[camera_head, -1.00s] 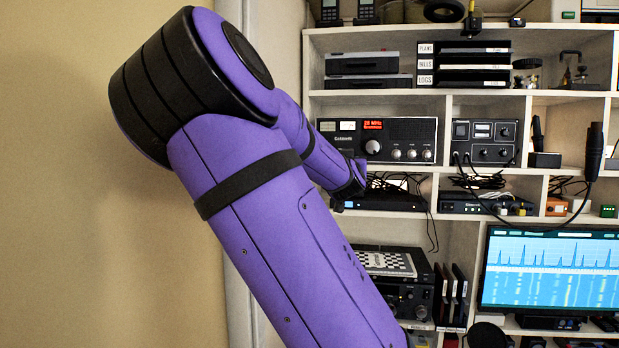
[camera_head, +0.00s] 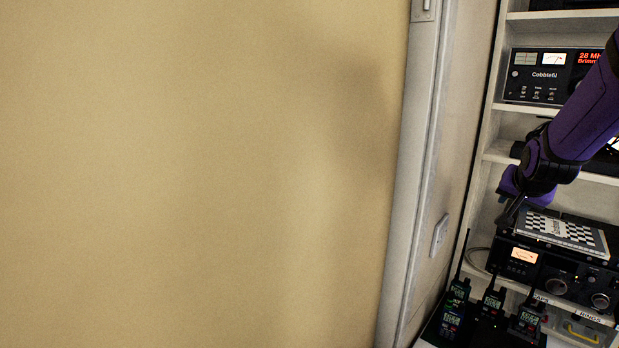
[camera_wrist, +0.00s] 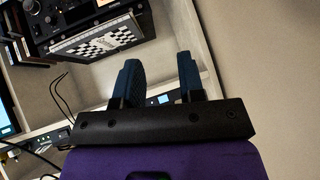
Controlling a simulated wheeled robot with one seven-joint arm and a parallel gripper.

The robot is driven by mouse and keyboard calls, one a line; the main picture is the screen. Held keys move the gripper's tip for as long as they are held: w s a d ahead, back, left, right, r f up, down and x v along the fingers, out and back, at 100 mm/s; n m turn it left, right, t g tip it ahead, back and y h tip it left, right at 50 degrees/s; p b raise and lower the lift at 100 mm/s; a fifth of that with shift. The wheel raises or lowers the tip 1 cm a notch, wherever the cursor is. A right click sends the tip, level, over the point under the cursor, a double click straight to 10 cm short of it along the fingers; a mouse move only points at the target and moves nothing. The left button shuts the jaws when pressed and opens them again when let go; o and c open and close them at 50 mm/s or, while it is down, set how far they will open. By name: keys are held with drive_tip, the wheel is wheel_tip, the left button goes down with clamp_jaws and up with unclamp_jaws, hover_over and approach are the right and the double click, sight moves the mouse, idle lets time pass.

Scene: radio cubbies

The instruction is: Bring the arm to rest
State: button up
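My purple arm reaches in from the right edge of the head view. My gripper (camera_head: 511,208) shows there dark and small, in front of the shelf unit and beside a flat checkered box (camera_head: 562,232) that lies on a black radio. In the wrist view, the two dark blue fingers of my gripper (camera_wrist: 158,66) stand apart with a clear gap between them. Nothing is held between them. The checkered box (camera_wrist: 98,40) is beyond the fingers at the upper left there. I cannot tell the exact distance between fingers and box.
The white shelf unit (camera_head: 483,125) holds a radio with a red display (camera_head: 545,75) and, lower down, a black radio (camera_head: 530,262). Several handheld radios (camera_head: 491,300) stand at the bottom. A bare tan wall (camera_head: 190,170) fills the left.

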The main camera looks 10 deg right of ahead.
drive_tip(key=s+a+r+n+g+y, duration=0.1)
drive_tip(key=s+a+r+n, duration=0.3)
drive_tip(key=s+a, duration=0.8)
drive_tip(key=s+a+r+n+g+y, duration=0.1)
drive_tip(key=s+a+r+n+y, duration=0.2)
drive_tip(key=s+a, duration=0.9)
drive_tip(key=r+n, duration=0.1)
drive_tip(key=n, duration=0.1)
drive_tip(key=shift+a+n+g+y, duration=0.25)
drive_tip(key=shift+n+g+y, duration=0.05)
drive_tip(key=shift+d+r, duration=0.1)
